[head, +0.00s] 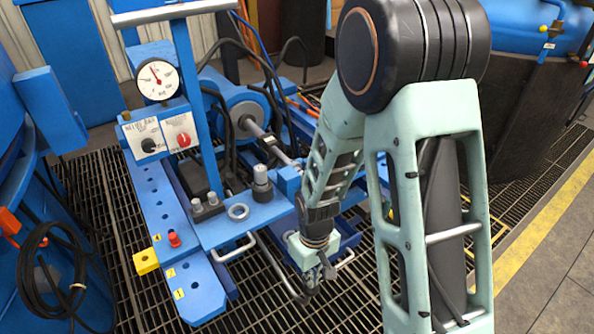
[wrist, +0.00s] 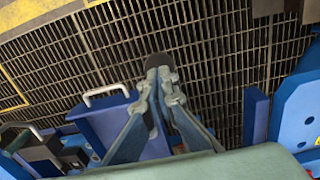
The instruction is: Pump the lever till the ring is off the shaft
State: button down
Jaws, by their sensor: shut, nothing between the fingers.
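My gripper (head: 322,272) is low over the floor grating, in front of the blue press, and points down. In the wrist view its fingers (wrist: 160,90) are shut together with nothing held. A dark rounded end (wrist: 160,62), perhaps the lever's grip, shows just beyond the fingertips; I cannot tell if they touch. In the head view a dark bar (head: 272,262) runs from the press down to below my gripper and looks like the lever. A bright shaft (head: 268,140) lies along the press, with a round grey piece (head: 246,114) around its far end, perhaps the ring. My arm hides part of the press.
A pressure gauge (head: 157,80) and a panel with black and red knobs (head: 162,134) stand on the press. Metal handles (head: 234,248) stick out at its front. A black cable coil (head: 48,270) hangs at left. Open grating (head: 135,300) lies in front.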

notch_tip(320, 180, up, 8)
jog(key=w+a+p, duration=0.1)
jog(key=p, duration=0.4)
jog(key=shift+w, duration=0.3)
jog(key=shift+r, duration=0.1)
jog(key=shift+a+r, duration=0.1)
